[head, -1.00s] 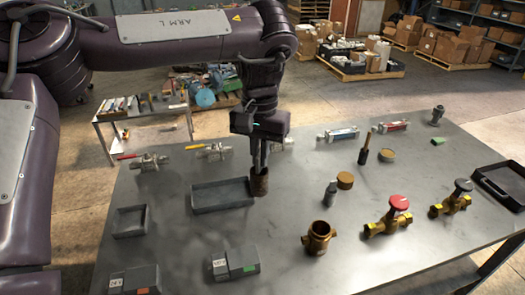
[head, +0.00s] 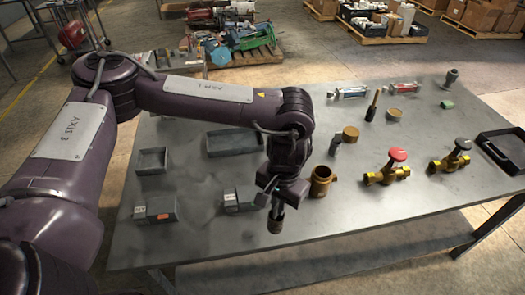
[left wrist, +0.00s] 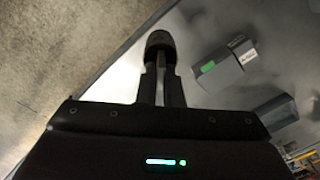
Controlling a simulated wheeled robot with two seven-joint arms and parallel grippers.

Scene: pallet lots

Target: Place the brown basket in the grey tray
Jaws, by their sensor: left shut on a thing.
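The brown basket is a small dark brown cylinder (head: 275,224), held upright below my left gripper (head: 278,205). My left gripper is shut on it, over the front part of the table; I cannot tell how high the basket hangs. In the left wrist view the basket (left wrist: 160,42) sits between the tips of the two dark fingers (left wrist: 161,72). A larger rectangular grey tray (head: 236,152) lies behind and left of the gripper, partly close to my arm, and looks empty. A smaller grey tray (head: 153,170) lies further left. My right gripper is not in view.
Two grey boxes with labels (head: 243,198) (head: 158,210) stand left of the gripper. A brass fitting (head: 321,184), a red-handled valve (head: 388,172) and a dark-handled valve (head: 452,160) stand to the right. A black tray (head: 497,160) is at the right edge. The front right tabletop is clear.

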